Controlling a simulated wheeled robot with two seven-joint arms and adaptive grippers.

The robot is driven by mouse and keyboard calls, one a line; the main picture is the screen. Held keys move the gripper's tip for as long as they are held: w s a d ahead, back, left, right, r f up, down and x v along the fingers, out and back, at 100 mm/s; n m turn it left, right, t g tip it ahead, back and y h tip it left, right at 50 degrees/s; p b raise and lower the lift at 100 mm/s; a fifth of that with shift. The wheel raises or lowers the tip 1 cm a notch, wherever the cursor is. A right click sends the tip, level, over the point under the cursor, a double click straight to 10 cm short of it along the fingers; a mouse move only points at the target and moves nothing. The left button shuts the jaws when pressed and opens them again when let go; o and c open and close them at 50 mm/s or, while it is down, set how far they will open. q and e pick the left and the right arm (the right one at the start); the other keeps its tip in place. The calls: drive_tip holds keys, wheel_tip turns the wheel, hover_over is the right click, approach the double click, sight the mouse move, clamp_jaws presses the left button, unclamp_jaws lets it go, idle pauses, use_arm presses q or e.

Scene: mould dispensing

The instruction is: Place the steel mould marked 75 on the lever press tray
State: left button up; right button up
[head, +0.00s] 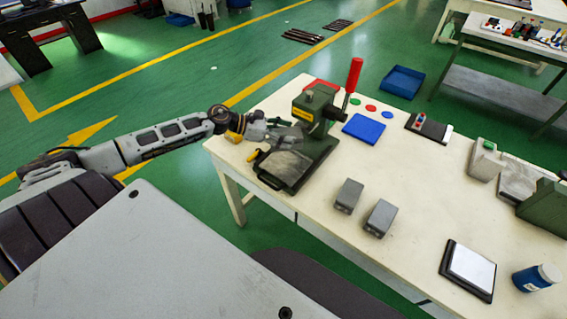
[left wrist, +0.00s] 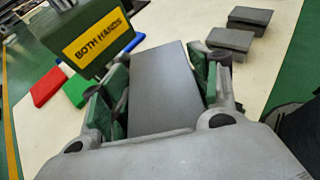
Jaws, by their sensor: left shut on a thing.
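The lever press (head: 318,115) is green with a red-knobbed lever and stands at the left end of the table. Its tray (head: 284,170) is a grey plate with a dark handle at the front. My left gripper (head: 284,134) is at the press, just above the back of the tray. In the left wrist view, the gripper (left wrist: 158,78) is shut on a grey steel mould (left wrist: 163,98) between green finger pads. I cannot read a number on it, nor tell whether it touches the tray. My right gripper is not in view.
Two more grey moulds (head: 348,195) (head: 380,217) stand on the white table (head: 420,190) right of the press. A blue mat (head: 364,129) and coloured discs lie behind. A white-topped dark pad (head: 468,268) and a blue bottle (head: 537,278) are at the right front. The middle is clear.

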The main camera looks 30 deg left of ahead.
use_arm(q)
drive_tip(key=shift+s+d, duration=0.15)
drive_tip(key=shift+d, duration=0.1)
drive_tip(key=shift+a, duration=0.1)
drive_tip(key=shift+f, duration=0.1)
